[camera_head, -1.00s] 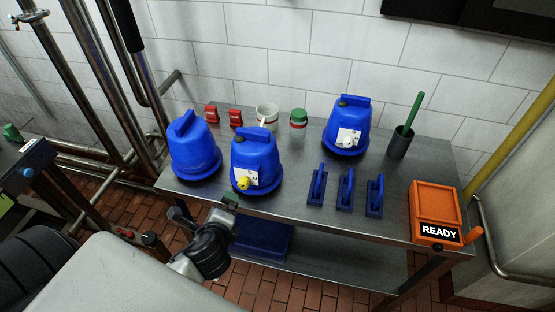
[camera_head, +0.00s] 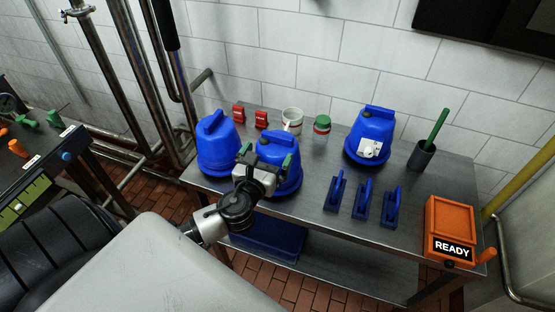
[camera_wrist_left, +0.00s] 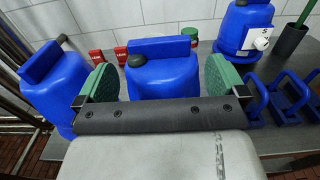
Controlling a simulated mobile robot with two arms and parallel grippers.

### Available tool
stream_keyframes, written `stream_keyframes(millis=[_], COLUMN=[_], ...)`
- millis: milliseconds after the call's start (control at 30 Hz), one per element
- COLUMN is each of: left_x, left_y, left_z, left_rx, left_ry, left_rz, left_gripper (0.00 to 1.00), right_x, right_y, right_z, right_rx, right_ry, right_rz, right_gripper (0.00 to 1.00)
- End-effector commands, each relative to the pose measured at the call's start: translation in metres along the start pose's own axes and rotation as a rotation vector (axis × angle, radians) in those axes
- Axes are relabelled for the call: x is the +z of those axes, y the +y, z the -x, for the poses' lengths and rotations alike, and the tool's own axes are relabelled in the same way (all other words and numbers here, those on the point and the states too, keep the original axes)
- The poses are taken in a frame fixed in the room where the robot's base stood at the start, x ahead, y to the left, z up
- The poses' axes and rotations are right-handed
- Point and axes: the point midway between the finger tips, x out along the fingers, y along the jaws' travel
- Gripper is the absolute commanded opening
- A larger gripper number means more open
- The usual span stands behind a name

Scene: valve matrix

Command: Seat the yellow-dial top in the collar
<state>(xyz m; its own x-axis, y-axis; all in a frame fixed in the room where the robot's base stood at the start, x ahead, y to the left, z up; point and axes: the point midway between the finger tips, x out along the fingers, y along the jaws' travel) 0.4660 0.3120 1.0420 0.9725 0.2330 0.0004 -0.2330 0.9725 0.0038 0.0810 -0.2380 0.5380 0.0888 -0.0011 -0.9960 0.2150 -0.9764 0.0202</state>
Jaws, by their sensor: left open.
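The yellow-dial top (camera_head: 279,147) is a blue domed housing with a handle, upright on the steel table; its yellow dial is hidden behind my gripper. My left gripper (camera_head: 267,158) is in front of it, open, its green pads spread to either side. In the left wrist view, the blue top (camera_wrist_left: 163,70) shows between the open pads of the gripper (camera_wrist_left: 160,79); whether they touch it I cannot tell. I cannot pick out the collar. My right gripper is not in view.
Another blue top (camera_head: 217,146) stands close on the left, and a white-dial one (camera_head: 370,135) at the back right. Blue clamp-like pieces (camera_head: 363,199), an orange READY box (camera_head: 450,228) and a green-handled holder (camera_head: 421,156) stand to the right. The steel table (camera_head: 310,225) is bare at its front.

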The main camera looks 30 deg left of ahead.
Motion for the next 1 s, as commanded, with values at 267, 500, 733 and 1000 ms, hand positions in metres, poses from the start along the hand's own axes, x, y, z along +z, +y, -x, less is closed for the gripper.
stream_keyframes(millis=[267, 500, 733, 1000], left_x=[0.003, -0.001, -0.002, -0.002], left_y=[0.002, 0.002, 0.002, 0.002], left_z=[-0.029, -0.056, -0.058, -0.057], left_rx=[0.002, 0.001, 0.0, 0.0], left_ry=[0.0, 0.002, 0.003, 0.002], left_rz=[0.002, 0.004, 0.004, 0.004], left_gripper=[1.0, 1.0, 1.0, 0.6], right_x=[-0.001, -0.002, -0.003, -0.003], right_y=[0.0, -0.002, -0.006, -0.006], right_z=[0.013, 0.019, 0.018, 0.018], right_rx=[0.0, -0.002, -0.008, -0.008], right_ry=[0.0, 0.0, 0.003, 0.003], right_rz=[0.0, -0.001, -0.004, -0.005], right_gripper=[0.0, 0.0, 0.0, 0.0])
